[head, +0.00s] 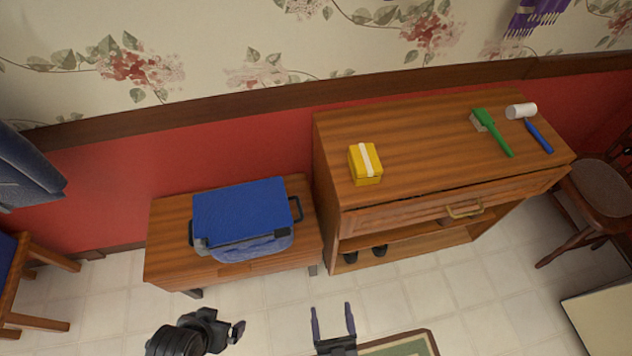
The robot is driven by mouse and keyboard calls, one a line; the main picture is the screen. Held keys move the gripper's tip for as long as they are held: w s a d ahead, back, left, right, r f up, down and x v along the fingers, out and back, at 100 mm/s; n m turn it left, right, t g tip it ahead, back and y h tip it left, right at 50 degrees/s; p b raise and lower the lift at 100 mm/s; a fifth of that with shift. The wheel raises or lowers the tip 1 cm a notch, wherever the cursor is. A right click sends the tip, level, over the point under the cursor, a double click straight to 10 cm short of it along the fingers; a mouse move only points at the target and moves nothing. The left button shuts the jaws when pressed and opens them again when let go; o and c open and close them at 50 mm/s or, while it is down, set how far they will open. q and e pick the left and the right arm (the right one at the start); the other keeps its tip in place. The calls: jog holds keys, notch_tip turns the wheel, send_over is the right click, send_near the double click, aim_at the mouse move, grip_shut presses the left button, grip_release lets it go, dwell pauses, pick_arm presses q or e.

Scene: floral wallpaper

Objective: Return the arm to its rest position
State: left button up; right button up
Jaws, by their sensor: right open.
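My right gripper (332,309) is at the bottom middle of the head view. Its two fingers point up the picture and stand apart, with nothing between them. It is over the tiled floor, in front of the low bench and apart from the furniture. A dark jointed part of my left arm (185,338) shows at the bottom, left of the right gripper. Its end is small and dark, and I cannot tell whether those jaws are open or shut.
A low bench (168,250) holds a blue-lidded container (240,208).

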jog(key=w+d+r+m+g+h+p, duration=0.1)
jog(key=w+d+r+g+p, duration=0.1)
jog(key=w+d+r+g, duration=0.45)
jog(key=w+d+r+m+g+h+p, duration=0.1)
jog(key=w+d+r+g+p, duration=0.15)
jog(key=d+r, duration=0.45)
jog(key=s+d+f+n+g, duration=0.1)
jog(key=s+d+g, duration=0.1)
jog(key=s+g, duration=0.3)
jog(key=s+d+f+n+g, duration=0.1)
jog(key=s+d+g, duration=0.2)
jog(key=s, duration=0.4)
notch_tip(320, 180, up, 38)
jog(key=p, duration=3.7)
notch_tip(320, 180, down, 60)
jog(key=b, duration=5.9)
jog(key=shift+a+r+g+h, duration=0.2)
jog(key=shift+r+g+h, duration=0.1)
jog(key=shift+h, duration=0.1)
